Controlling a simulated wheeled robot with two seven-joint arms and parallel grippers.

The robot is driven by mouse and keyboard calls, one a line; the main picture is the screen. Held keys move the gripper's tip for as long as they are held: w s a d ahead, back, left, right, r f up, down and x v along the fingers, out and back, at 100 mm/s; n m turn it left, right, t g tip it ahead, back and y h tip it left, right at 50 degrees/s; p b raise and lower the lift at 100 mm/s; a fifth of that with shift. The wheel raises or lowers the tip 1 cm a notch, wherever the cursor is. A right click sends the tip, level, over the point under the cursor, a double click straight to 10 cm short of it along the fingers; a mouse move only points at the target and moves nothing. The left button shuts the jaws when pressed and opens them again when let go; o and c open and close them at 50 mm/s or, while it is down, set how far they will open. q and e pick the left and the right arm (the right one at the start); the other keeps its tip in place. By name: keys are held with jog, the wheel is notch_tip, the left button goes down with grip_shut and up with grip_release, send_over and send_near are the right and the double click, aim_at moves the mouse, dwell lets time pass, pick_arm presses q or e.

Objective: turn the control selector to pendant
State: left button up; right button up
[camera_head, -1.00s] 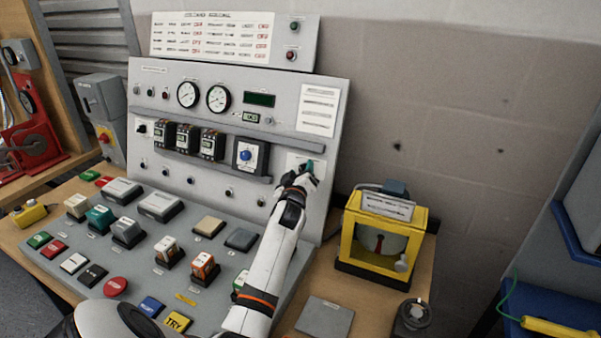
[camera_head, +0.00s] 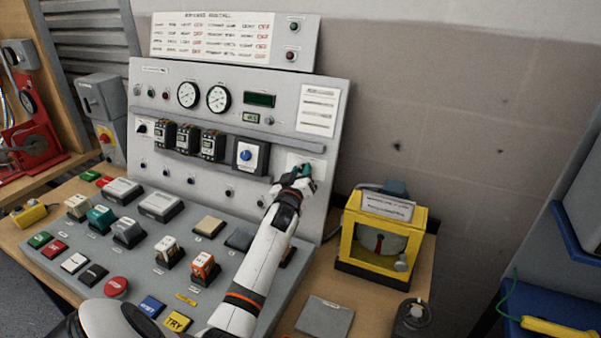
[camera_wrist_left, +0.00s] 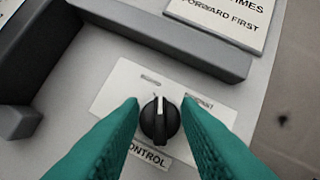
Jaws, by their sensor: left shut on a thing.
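The control selector (camera_wrist_left: 160,120) is a round black knob on a white plate, with a "CONTROL" label below it in the left wrist view. Its raised grip points roughly up in that view, between two small labels too blurred to read. My left gripper (camera_wrist_left: 160,103) has its teal fingers on either side of the knob and is shut on it. In the head view my left gripper (camera_head: 302,172) is at the right side of the upright grey panel (camera_head: 325,75) and hides the knob. My right gripper is not in view.
A dark rail (camera_wrist_left: 170,45) stands out from the panel just above the selector. A blue knob (camera_head: 246,155) in a black frame is to its left. A yellow-framed box (camera_head: 420,222) stands to the right on the bench. The sloped desk below carries many buttons and blocks.

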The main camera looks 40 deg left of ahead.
pick_arm(q)
jog(key=m+t+h, duration=0.1)
jog(key=m+h, duration=0.1)
jog(key=m, duration=0.2)
jog(key=m+t+h+p, duration=0.1)
jog(key=m+h, duration=0.1)
jog(key=m, duration=0.2)
jog(key=shift+a+m, duration=0.15)
jog(key=shift+m, duration=0.25)
jog(key=m+h+p, duration=0.1)
jog(key=m+h, duration=0.1)
jog(key=m, duration=0.2)
jog(key=shift+m, duration=0.3)
jog(key=shift+m+h+p, duration=0.5)
jog(key=shift+m+h, duration=0.7)
jog(key=shift+m, duration=0.8)
jog(key=shift+f+m, duration=0.1)
jog(key=shift+m, duration=0.2)
jog(key=o, duration=1)
jog(key=shift+c, duration=0.2)
